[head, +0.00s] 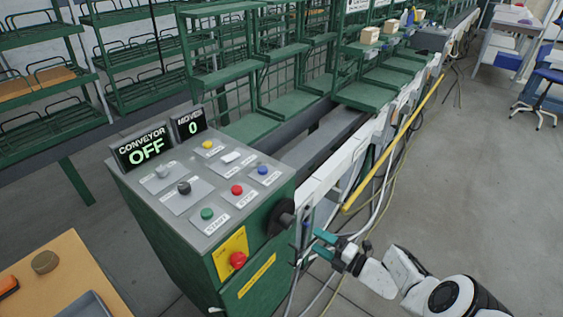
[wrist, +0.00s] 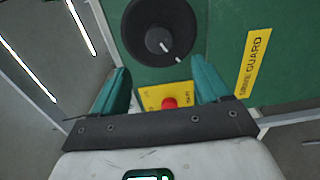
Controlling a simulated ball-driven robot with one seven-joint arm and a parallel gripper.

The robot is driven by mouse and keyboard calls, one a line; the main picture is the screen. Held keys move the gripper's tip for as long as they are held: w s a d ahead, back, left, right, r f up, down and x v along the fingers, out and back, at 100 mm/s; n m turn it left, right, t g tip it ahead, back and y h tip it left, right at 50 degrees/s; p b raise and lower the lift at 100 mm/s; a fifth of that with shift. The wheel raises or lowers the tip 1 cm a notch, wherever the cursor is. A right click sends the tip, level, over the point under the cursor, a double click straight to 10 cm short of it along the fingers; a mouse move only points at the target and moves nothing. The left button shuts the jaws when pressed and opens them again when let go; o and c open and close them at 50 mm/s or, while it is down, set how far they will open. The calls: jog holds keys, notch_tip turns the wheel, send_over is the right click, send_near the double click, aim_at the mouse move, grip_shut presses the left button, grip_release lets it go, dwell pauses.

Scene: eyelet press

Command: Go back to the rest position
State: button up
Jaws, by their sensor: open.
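My gripper (head: 318,246) is open and empty, with teal fingers, beside the right side of the green control box (head: 160,225). In the wrist view my gripper (wrist: 162,90) faces the box's side panel. A black rotary knob (wrist: 160,32) with a white mark lies beyond the fingertips, and a red emergency button (wrist: 169,102) on a yellow plate shows between the fingers. In the head view the knob (head: 281,222) sits just left of the gripper, apart from the fingers as far as I can tell.
A wooden table (head: 60,258) with a round brown object (head: 45,262) stands at lower left. The conveyor line with green trays (head: 290,103) runs to the back right. A yellow rail (head: 395,142) and cables run along it. Grey floor (head: 475,190) at right is open.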

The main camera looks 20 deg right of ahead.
jog(key=s+d+f+n+g+h, duration=0.2)
jog(key=s+f+n+g, duration=0.4)
jog(key=s+n, duration=0.6)
jog(key=s+d+f+n+g+h, duration=0.15)
jog(key=s+f+n+g, duration=0.45)
jog(key=s+n, duration=0.6)
jog(key=s+a+r+n+g+h+b, duration=0.1)
jog(key=s+r+n+h, duration=0.6)
jog(key=s+r+n, duration=0.8)
jog(key=a+r+n, duration=0.1)
jog(key=n, duration=0.6)
jog(key=shift+a+b, duration=0.15)
jog(key=shift+b, duration=0.25)
jog(key=shift+f, duration=0.15)
